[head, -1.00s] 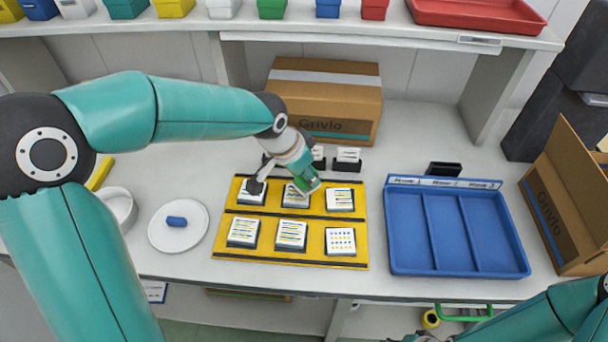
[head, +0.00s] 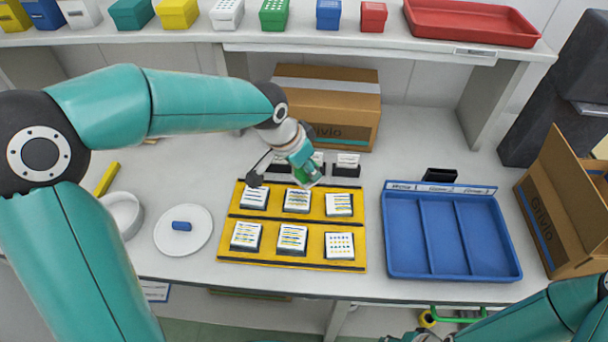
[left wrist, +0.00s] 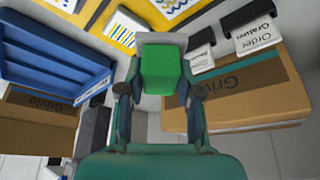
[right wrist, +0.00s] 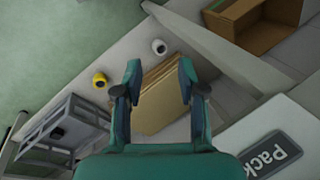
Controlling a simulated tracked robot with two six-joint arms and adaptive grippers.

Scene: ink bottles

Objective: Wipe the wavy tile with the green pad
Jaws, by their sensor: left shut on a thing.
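My left gripper (head: 304,160) is shut on the green pad (head: 309,174). The pad also shows between the fingers in the left wrist view (left wrist: 160,72). It is held above the back edge of the yellow rack (head: 223,247), just behind the top middle tile (head: 297,200), apart from it. The rack holds two rows of white tiles. The bottom right tile (head: 339,245) has dots; the others, such as the bottom middle tile (head: 292,238), carry line marks too small to tell which is wavy. My right gripper (right wrist: 158,78) is open and empty, away from the rack.
A blue tray (head: 400,266) with compartments stands right of the rack. A white plate (head: 183,246) with a blue pad (head: 182,226) lies left. A closed carton (head: 350,106) and dark label holders (head: 346,170) stand behind the rack. An open carton (head: 560,215) is far right.

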